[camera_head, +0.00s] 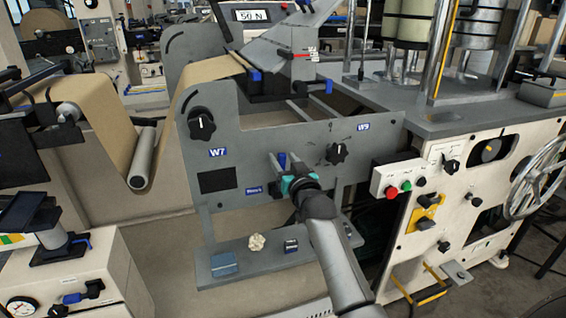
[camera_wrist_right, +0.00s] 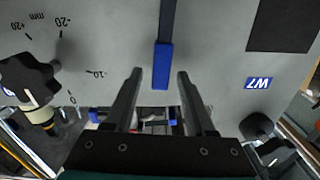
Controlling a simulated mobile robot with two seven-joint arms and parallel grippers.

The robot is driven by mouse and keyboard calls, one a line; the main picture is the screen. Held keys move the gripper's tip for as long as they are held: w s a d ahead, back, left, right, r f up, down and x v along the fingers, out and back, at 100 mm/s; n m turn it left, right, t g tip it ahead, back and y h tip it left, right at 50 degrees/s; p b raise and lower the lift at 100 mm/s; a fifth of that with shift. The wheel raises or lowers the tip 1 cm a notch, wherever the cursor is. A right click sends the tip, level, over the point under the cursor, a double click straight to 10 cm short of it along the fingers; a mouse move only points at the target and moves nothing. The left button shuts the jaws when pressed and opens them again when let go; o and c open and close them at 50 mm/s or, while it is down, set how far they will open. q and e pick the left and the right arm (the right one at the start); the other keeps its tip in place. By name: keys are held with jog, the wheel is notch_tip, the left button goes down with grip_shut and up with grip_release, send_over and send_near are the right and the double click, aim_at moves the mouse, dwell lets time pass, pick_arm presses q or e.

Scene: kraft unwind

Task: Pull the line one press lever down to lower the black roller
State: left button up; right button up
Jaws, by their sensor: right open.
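A lever with a blue grip (camera_wrist_right: 163,66) and a dark bar stands out against the grey side plate in the right wrist view. In the head view a small blue piece of it (camera_head: 282,159) shows at my right gripper (camera_head: 279,167). My right gripper (camera_wrist_right: 158,78) is open, with one finger on either side of the blue grip's end, and shut on nothing. Whether a finger touches the grip I cannot tell. I cannot pick out the black roller with certainty. My left gripper is not in view.
The side plate (camera_head: 245,140) carries black knobs (camera_head: 201,123), (camera_head: 337,152). A red and green button box (camera_head: 397,180) sits right of my forearm. A ledge (camera_head: 220,265) lies below.

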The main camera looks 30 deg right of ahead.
jog(key=shift+w, duration=0.2)
grip_shut()
dwell(0.5)
jog(key=shift+d, duration=0.1)
dwell(0.9)
